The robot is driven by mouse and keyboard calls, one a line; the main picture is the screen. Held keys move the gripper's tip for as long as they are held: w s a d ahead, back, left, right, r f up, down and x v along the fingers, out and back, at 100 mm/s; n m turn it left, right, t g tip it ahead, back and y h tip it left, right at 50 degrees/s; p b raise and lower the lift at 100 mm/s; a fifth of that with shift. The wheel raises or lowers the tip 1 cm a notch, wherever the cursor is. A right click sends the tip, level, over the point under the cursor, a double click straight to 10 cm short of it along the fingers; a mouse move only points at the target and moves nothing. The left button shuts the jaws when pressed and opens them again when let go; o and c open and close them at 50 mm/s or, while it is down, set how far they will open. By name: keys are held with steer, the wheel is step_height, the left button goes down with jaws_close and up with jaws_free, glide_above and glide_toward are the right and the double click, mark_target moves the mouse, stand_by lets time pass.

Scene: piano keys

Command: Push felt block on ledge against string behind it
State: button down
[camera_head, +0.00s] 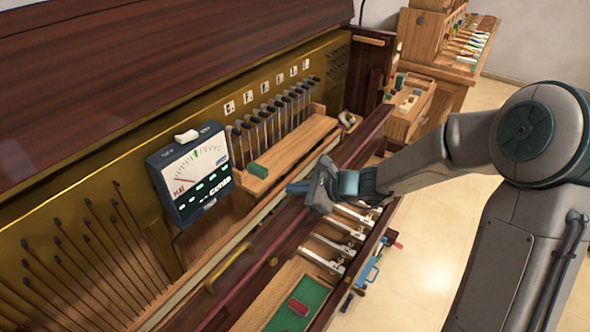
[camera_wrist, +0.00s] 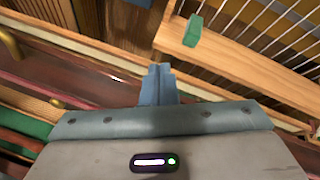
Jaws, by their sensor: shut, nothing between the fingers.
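The green felt block (camera_head: 257,170) sits at the near left end of the wooden ledge (camera_head: 303,140) inside the piano. In the wrist view the block (camera_wrist: 194,31) lies on the ledge (camera_wrist: 235,62), ahead of my gripper and slightly right. Several thin strings (camera_wrist: 275,38) run beside it in the wrist view; whether the block touches one I cannot tell. My gripper (camera_head: 298,188) is to the right of the block in the head view, apart from it. Its fingers (camera_wrist: 158,82) are shut and empty, pointing toward the ledge.
A tuner meter (camera_head: 194,172) with a needle dial stands just left of the ledge. A yellow curved handle (camera_head: 230,267) is on the dark red rail below. A green-lined tray (camera_head: 297,303) holds a red block. Open space lies between my fingers and the ledge.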

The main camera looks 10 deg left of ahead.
mark_target(264, 170)
steer(key=shift+w+a+f+m+t+y+b, duration=0.1)
steer(key=shift+w+a+f+m+t+b, duration=0.25)
steer(key=shift+w+a+m, duration=0.75)
steer(key=shift+w+a+f+m+t+y+b, duration=0.15)
steer(key=shift+w+a+f+m+t, duration=0.35)
steer(key=shift+w+a+m, duration=0.55)
steer(key=shift+w+a+f+m+t+y+b, duration=0.1)
steer(key=shift+w+a+f+m+t+b, duration=0.35)
steer(key=shift+w+a+m, duration=0.6)
steer(key=shift+w+a, duration=0.35)
steer(key=shift+a, duration=0.35)
steer(key=shift+w+a+b, duration=0.35)
steer(key=shift+a+b, duration=0.05)
steer(key=shift+a, duration=0.5)
steer(key=f+p+v, duration=0.1)
steer(key=v, duration=0.7)
steer(key=shift+d+p, duration=0.25)
steer(key=shift+p, duration=0.05)
steer(key=shift+f+n+g, duration=0.1)
steer(key=shift+n+g, duration=0.2)
